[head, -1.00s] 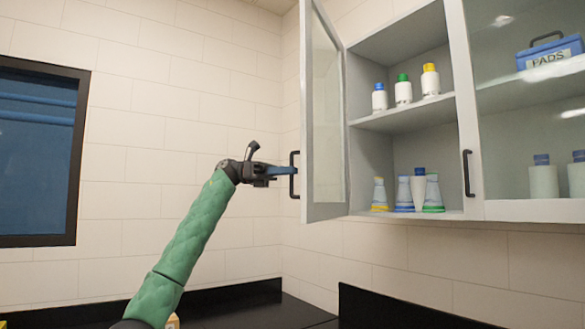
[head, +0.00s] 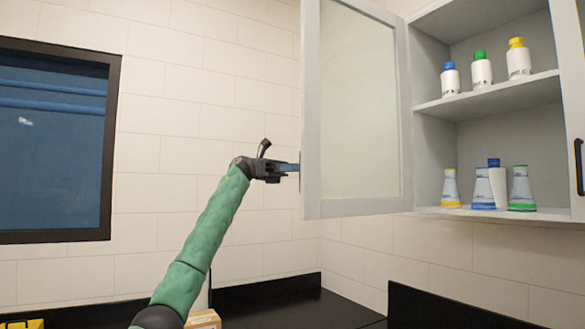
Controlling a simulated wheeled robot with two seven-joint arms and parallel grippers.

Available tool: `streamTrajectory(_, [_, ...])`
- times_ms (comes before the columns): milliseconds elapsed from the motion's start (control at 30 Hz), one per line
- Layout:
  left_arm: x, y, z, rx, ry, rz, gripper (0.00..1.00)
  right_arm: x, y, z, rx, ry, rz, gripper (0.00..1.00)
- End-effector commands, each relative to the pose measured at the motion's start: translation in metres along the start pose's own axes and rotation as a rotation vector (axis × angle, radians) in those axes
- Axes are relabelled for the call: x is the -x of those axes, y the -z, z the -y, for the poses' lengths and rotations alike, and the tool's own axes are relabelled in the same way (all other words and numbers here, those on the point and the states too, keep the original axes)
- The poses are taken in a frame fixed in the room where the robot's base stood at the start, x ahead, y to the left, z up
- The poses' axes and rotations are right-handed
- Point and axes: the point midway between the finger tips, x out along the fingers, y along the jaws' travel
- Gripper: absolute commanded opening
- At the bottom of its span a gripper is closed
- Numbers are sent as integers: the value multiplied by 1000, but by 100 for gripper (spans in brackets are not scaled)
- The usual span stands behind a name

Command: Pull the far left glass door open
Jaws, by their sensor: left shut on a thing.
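The far left glass door (head: 357,110) of the wall cabinet stands swung wide open, with its pale frame and clear pane facing me. My left gripper (head: 289,167) is at the door's free left edge. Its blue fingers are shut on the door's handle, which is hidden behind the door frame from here. The cabinet's left compartment (head: 432,120) is open to view. My right gripper is not in view.
White bottles (head: 481,69) with coloured caps stand on the upper shelf. Several flasks and a bottle (head: 497,185) stand on the lower one. A black counter (head: 285,302) runs below. A dark-framed window (head: 50,140) is at left.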

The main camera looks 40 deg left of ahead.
Motion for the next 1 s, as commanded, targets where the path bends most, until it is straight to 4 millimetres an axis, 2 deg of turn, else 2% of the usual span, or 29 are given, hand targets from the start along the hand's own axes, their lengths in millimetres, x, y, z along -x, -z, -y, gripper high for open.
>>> streamTrajectory(367, [-5,2,-4,5,-1,-1,0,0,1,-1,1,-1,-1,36])
streamTrajectory(400, [-5,2,-4,5,0,-1,15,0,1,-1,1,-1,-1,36])
streamTrajectory(500, [-5,2,-4,4,0,-1,32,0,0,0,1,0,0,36])
streamTrajectory(1000, [2,2,-2,2,-1,-1,32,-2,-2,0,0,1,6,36])
